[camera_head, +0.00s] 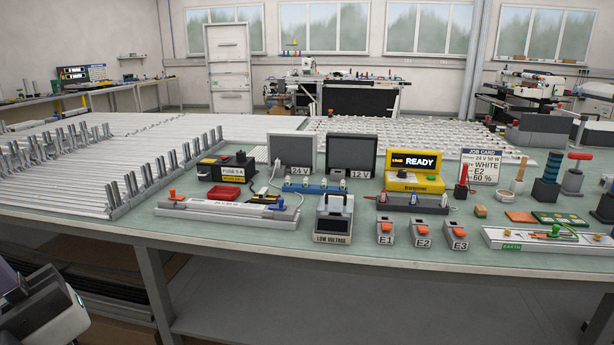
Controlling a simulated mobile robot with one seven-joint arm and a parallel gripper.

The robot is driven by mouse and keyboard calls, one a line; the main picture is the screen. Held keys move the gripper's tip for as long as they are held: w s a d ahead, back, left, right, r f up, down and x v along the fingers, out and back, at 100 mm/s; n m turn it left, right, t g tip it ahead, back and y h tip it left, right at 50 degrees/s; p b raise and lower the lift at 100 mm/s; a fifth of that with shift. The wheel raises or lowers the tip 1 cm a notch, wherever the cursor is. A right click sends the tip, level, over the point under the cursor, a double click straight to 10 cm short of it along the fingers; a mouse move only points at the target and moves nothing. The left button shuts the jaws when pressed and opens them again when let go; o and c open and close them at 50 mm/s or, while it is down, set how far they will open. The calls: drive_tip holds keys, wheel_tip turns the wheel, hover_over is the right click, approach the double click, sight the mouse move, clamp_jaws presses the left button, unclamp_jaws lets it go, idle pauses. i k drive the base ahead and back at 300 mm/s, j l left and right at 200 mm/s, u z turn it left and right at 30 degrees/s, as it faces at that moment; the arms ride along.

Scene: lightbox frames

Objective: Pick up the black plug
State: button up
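The black plug is too small to identify with certainty. One candidate is a small dark piece on top of the fuse box (222,172) at the left of the bench. Other small connectors stand on the blue strip (314,188) and the dark strip (412,206) near the middle. A grey and black part of my arm (42,308) shows at the lower left, in front of the bench and well apart from these things. I cannot make out its fingertips or whether the gripper is open.
Racks of long white bars (70,170) fill the left. Bare bench top shows along the front edge.

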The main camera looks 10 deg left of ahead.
sight(240, 156)
drive_tip(key=i+j, duration=0.25)
drive_tip(key=i, duration=0.25)
drive_tip(key=i+j, duration=0.3)
drive_tip(key=i, duration=0.15)
drive_tip(key=i+j, duration=0.25)
drive_tip(key=i, duration=0.25)
